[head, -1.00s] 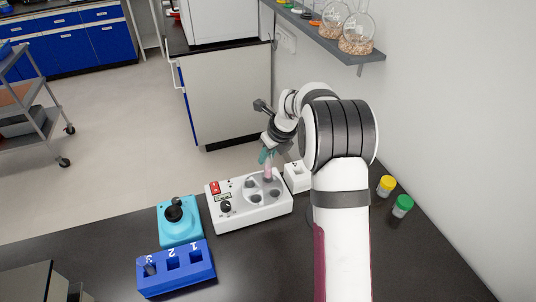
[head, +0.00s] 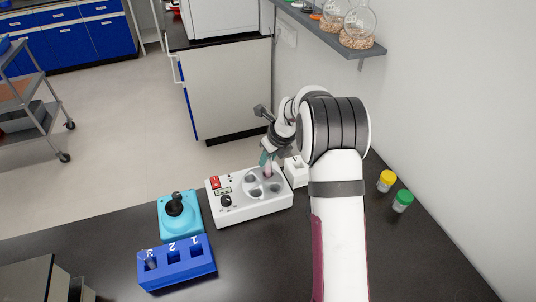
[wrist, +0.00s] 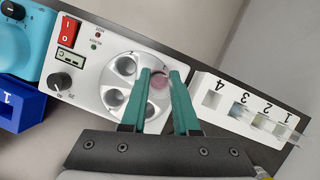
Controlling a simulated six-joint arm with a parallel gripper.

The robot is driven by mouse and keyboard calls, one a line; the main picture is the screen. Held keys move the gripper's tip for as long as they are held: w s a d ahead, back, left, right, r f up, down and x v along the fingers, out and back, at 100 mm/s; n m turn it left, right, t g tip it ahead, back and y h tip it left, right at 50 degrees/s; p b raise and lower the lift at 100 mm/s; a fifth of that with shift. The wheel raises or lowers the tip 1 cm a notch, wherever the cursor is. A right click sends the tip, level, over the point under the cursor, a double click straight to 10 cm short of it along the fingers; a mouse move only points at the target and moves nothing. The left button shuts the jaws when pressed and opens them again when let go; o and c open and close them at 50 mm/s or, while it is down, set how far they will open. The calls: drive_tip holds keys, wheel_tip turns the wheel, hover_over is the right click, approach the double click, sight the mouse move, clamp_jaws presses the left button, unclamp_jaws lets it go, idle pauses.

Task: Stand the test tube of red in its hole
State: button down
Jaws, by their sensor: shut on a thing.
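The test tube of red (wrist: 159,79) shows as a pinkish round top between my fingertips in the wrist view. In the head view the pink tube (head: 268,171) is upright or nearly so at the far right of the white device's round plate. My gripper (wrist: 161,76) has teal fingers shut on the tube; it also shows in the head view (head: 265,159). The white device (head: 226,213) has a round grey plate with several holes. The tube is at the plate's upper-right hole in the wrist view; its lower end is hidden, so its depth cannot be told.
A white rack (wrist: 199,82) numbered 1 to 4 stands close to the right. A blue rack (head: 178,279) and a light-blue device (head: 181,231) stand to the left. Yellow-capped (head: 386,182) and green-capped (head: 402,202) jars stand at right.

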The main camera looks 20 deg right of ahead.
drive_tip(key=shift+f, duration=0.6)
drive_tip(key=c, duration=0.6)
unclamp_jaws()
wheel_tip(320, 180, up, 7)
drive_tip(key=shift+r, duration=0.1)
